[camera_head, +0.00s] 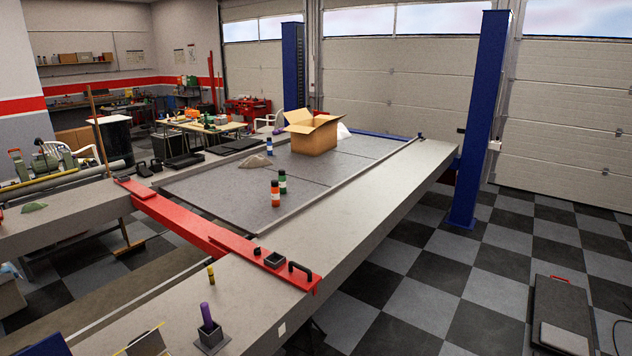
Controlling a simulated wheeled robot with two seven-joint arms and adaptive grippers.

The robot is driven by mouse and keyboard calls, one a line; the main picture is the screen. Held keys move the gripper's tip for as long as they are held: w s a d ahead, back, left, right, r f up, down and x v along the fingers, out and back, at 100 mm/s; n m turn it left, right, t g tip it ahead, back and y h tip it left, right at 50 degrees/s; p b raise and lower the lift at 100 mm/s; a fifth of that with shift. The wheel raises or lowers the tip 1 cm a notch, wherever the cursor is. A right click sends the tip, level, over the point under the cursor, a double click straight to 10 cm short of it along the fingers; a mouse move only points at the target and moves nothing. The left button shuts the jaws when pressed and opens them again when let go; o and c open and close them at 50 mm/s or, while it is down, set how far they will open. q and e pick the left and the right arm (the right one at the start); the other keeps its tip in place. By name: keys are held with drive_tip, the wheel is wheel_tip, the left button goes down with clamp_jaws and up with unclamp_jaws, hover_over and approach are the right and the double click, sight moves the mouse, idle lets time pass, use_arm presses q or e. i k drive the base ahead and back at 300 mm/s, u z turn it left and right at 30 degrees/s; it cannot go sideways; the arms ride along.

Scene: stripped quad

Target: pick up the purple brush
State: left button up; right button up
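A purple rounded handle (206,314), which looks like the purple brush, stands nearly upright near the bottom of the head view. Its lower end is inside a small dark grey square holder (211,341) on the near grey surface, so any bristles are hidden. I cannot make out either of my grippers in this view.
A short yellow-and-dark cylinder (211,275) stands behind the holder. A red beam (215,237) with a black handle crosses the surface farther back. A grey box-like thing (147,343) is close on the left. The surface right of the holder is clear.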

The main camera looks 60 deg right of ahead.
sight(204, 307)
drive_tip(key=z, duration=1.6)
